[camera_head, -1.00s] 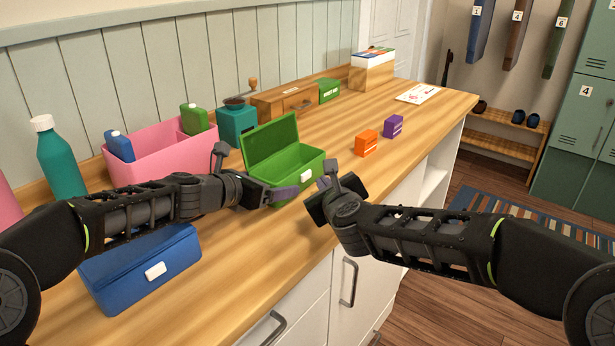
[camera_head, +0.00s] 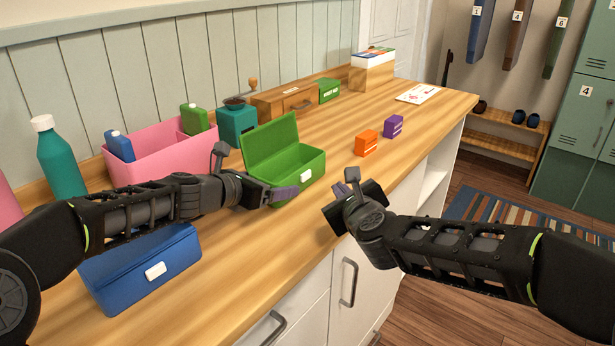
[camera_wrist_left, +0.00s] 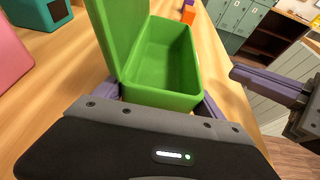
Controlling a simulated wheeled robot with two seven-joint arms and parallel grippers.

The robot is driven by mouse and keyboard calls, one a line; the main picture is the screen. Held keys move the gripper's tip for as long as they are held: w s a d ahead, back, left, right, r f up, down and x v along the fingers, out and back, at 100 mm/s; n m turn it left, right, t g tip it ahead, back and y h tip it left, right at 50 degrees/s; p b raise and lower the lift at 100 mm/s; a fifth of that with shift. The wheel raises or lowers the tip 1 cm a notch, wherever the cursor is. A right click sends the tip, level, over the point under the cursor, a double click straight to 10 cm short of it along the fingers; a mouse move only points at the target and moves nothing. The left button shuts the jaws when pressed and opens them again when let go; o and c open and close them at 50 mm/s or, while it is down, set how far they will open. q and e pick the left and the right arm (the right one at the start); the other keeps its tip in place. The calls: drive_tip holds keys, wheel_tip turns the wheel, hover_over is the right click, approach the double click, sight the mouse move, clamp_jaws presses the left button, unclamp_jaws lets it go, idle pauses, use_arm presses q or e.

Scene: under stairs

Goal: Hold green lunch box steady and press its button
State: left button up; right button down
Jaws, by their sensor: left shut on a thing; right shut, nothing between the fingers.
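The green lunch box (camera_head: 299,172) stands on the wooden counter with its lid (camera_head: 270,138) raised open. A white button (camera_head: 307,175) shows on its front side. My left gripper (camera_head: 286,194) is shut on the near end of the box, with one finger on each side in the left wrist view (camera_wrist_left: 160,97). The box looks empty in that view. My right gripper (camera_head: 338,214) is shut and empty, apart from the box, to its right near the counter's front edge. It also shows at the right of the left wrist view (camera_wrist_left: 268,80).
A closed blue lunch box (camera_head: 140,270) lies nearer on the counter (camera_head: 245,255). A pink bin (camera_head: 165,163) with bottles, a teal grinder (camera_head: 236,123) and a wooden drawer box (camera_head: 285,102) stand behind. Orange (camera_head: 366,143) and purple (camera_head: 393,126) small boxes stand to the right.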

idle(0.3)
use_arm(q)
drive_tip(key=o, duration=1.6)
drive_tip(key=v, duration=0.7)
drive_tip(key=shift+s+a+r, duration=0.15)
drive_tip(key=shift+s, duration=0.05)
